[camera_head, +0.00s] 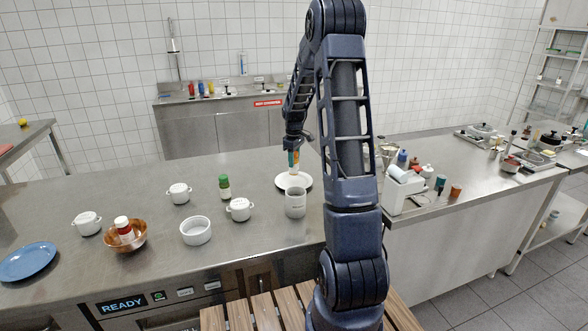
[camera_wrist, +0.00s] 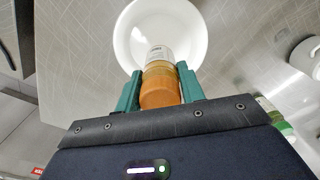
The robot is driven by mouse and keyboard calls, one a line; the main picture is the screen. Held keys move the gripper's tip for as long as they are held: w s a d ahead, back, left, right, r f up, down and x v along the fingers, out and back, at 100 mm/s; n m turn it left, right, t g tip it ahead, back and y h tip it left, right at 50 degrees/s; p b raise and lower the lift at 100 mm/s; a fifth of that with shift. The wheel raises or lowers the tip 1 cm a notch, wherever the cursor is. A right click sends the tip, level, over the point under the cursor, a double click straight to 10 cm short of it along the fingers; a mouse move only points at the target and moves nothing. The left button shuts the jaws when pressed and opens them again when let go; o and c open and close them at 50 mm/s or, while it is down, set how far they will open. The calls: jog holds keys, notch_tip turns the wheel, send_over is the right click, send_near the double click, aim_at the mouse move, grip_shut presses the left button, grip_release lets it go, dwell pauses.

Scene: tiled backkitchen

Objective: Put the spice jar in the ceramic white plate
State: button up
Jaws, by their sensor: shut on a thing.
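The spice jar (camera_wrist: 160,88) has an orange-brown end and a pale label. My gripper (camera_wrist: 158,80) is shut on it, with one green finger on each side. In the head view my gripper (camera_head: 294,155) points down at the back middle of the steel counter, and the jar's pale lower part (camera_head: 294,171) shows under it. The ceramic white plate (camera_head: 286,184) lies directly below; it also shows in the wrist view (camera_wrist: 190,30), behind the jar. I cannot tell whether the jar touches the plate.
A grey-white mug (camera_head: 295,204) stands just in front of the plate. A white caddy (camera_head: 402,190) stands right.

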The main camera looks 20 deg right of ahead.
aim_at(294, 168)
jog(key=shift+f, duration=2.1)
jog(key=shift+f, duration=0.15)
jog(key=o, duration=1.1)
jog(key=shift+c, duration=0.2)
